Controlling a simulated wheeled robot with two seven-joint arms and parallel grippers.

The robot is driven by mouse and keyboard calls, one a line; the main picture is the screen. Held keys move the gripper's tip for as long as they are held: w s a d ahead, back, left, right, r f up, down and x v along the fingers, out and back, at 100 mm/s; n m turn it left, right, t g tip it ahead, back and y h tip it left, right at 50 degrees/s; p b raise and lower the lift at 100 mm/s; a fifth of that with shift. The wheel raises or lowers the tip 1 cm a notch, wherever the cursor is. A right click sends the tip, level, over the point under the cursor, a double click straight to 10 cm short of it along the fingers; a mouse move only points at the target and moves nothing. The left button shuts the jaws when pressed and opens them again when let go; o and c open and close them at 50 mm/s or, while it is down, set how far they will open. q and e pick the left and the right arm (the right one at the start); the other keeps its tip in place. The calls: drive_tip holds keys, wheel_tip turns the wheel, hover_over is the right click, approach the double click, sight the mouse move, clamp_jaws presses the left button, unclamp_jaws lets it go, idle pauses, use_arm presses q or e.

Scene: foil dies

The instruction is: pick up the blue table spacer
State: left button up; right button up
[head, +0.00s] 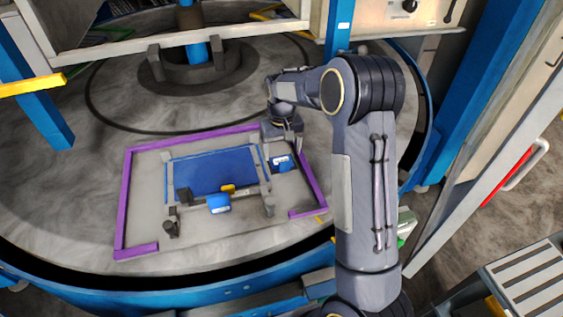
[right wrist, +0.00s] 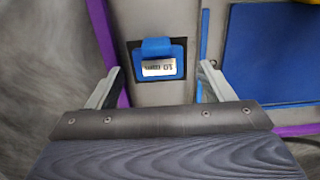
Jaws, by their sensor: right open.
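A blue block with a white label, which looks like the blue table spacer (head: 281,162), sits in a dark square recess at the right of the grey plate. In the right wrist view the spacer (right wrist: 157,48) shows its raised blue tab and a label that seems to end in "mm". My right gripper (head: 284,147) is above and just behind it. In the right wrist view my right gripper (right wrist: 161,67) is open, with one finger on each side of the spacer and neither touching it. My left gripper is not in view.
A second blue block (head: 219,203) stands on a dark bar in front of a blue panel (head: 212,170). A purple border (head: 122,208) frames the grey plate. A white and blue machine frame (head: 180,40) stands behind. Bare round table lies to the left.

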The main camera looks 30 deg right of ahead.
sight(283, 159)
drive_tip(key=f+b, duration=0.2)
drive_tip(key=f, duration=0.1)
drive_tip(key=f+b, duration=0.1)
drive_tip(key=f, duration=0.1)
drive_tip(key=shift+w+d, duration=0.2)
drive_tip(key=shift+d, duration=0.05)
drive_tip(key=shift+r, duration=0.1)
drive_tip(key=c, duration=0.8)
drive_tip(key=shift+o, duration=0.2)
